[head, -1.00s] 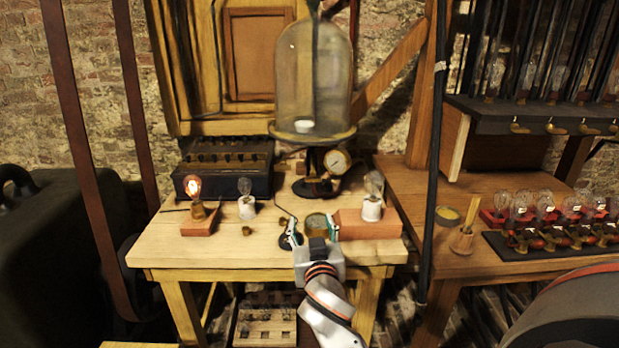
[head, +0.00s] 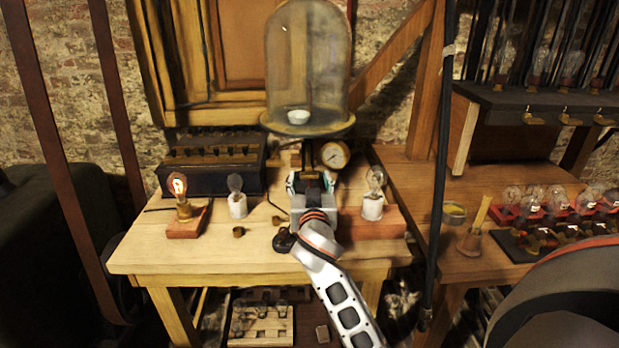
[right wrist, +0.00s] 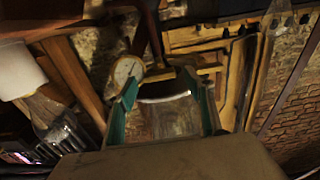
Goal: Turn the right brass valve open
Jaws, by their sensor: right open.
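The glass bell jar (head: 308,65) stands on its round plate (head: 290,127), above a dark stand with a round gauge (head: 334,154). My right gripper (head: 310,180) is just below the plate, in front of the stand and left of the gauge. Its two green-edged fingers are apart. In the right wrist view the open fingers (right wrist: 168,105) have the gauge (right wrist: 127,68) close to their left. I cannot single out the right brass valve; my gripper covers much of the stand. I see nothing held. My left gripper is not in view.
A lit bulb on a red block (head: 186,222) and a bulb in a white socket (head: 237,204) stand left of my arm. Another bulb (head: 373,195) stands on a red block to its right. A dark vertical pole (head: 437,180) stands further right.

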